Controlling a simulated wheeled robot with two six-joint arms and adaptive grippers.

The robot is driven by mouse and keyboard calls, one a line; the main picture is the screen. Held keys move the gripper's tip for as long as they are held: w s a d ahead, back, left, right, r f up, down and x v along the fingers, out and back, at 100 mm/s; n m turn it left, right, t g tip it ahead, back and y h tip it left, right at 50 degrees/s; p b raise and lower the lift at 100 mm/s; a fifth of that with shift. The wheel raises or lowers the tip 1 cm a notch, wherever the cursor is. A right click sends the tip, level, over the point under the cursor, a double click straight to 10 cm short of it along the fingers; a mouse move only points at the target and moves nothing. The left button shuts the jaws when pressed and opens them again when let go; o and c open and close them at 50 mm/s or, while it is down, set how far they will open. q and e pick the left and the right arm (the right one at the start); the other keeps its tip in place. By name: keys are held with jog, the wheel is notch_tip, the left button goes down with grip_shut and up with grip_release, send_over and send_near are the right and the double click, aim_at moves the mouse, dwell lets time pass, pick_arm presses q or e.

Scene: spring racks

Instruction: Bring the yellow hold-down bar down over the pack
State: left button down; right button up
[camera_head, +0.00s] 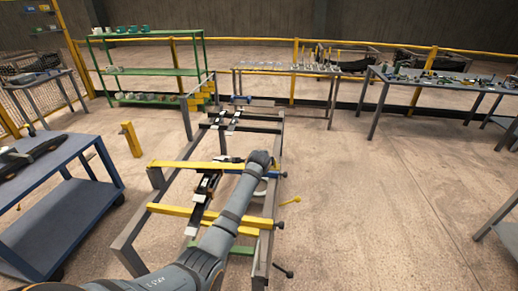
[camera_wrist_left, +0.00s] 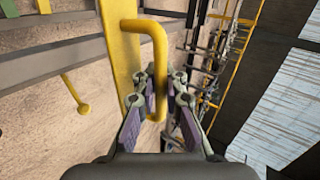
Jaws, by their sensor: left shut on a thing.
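The yellow hold-down bar (camera_head: 195,165) runs across the far part of the near rack bay, above the dark spring pack (camera_head: 206,184). It looks about level; I cannot tell whether it touches the pack. My left arm reaches in from the bottom, and its wrist hides the fingers and the bar's right end in the head view. In the left wrist view my left gripper (camera_wrist_left: 162,95) is shut on the bent yellow handle (camera_wrist_left: 159,65), which stands on the flat bar (camera_wrist_left: 123,55). My right gripper is not in view.
A second yellow bar (camera_head: 180,211) crosses the rack nearer me. A yellow-knobbed rod (camera_head: 293,199) sticks out on the right. A blue cart (camera_head: 60,195) stands left, a yellow post (camera_head: 131,139) beside the rack.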

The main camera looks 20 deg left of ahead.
pick_arm(q)
jog(key=shift+y, duration=0.3)
jog(key=shift+d+f+b, duration=0.15)
jog(key=shift+f+b, duration=0.15)
jog(key=shift+f, duration=0.7)
jog(key=shift+d+f+b, duration=0.1)
jog(key=shift+f+b, duration=0.15)
jog(key=shift+f, duration=0.75)
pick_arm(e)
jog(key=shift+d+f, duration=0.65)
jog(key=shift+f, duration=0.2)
pick_arm(q)
jog(key=c, duration=1.7)
grip_release()
jog(key=shift+s+r, duration=0.1)
jog(key=shift+r, duration=0.1)
jog(key=v, duration=1.2)
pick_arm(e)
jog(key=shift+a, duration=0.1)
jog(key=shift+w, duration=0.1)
